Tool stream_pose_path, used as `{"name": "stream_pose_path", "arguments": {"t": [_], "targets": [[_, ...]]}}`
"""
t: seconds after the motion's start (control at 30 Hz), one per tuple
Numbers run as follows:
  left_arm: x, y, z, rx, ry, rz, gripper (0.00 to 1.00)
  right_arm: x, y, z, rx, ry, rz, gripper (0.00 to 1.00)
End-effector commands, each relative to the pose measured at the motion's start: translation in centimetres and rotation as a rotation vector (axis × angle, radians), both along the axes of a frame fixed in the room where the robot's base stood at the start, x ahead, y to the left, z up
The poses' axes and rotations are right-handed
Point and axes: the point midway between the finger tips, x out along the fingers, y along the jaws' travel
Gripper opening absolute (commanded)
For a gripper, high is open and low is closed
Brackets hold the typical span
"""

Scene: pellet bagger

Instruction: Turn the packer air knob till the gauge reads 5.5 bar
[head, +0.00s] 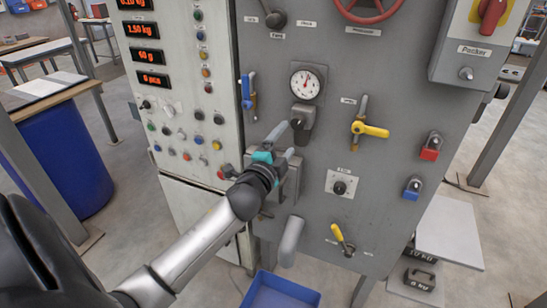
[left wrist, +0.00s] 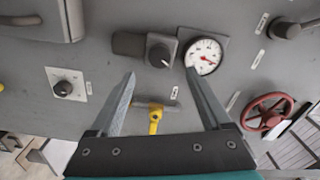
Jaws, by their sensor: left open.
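The round white gauge (head: 305,84) is on the grey panel, and it also shows in the left wrist view (left wrist: 204,56). Its needle shows, but its numbers are too small to read. Right below the gauge in the head view is a dark knob (head: 298,123) on a grey block. In the left wrist view the knob (left wrist: 160,54) has a light pointer mark and lies just beyond my fingertips. My left gripper (head: 289,138) is open, its fingers (left wrist: 160,74) spread to either side of the knob's line, with no visible contact. My right gripper is not in view.
A blue-handled valve (head: 248,90) is left of the gauge, a yellow-handled valve (head: 370,130) right. Below are another black knob (head: 340,187), a small yellow lever (head: 338,234) and a grey spout (head: 290,240) above a blue bin (head: 280,293). Red and blue padlocks hang at right.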

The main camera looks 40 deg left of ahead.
Motion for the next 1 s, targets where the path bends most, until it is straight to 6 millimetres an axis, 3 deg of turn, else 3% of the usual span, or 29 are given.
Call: {"name": "stream_pose_path", "arguments": {"t": [0.2, 0.4, 1.0], "targets": [[-3.5, -0.9, -0.2, -0.001, 0.003, 0.000, 0.81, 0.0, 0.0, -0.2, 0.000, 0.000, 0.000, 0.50], [-5.7, -1.4, -0.1, -0.001, 0.002, 0.000, 0.81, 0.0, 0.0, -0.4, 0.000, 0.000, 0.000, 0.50], [-6.6, -1.6, 0.0, 0.000, 0.000, 0.001, 0.81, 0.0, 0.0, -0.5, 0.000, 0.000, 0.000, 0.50]]}}
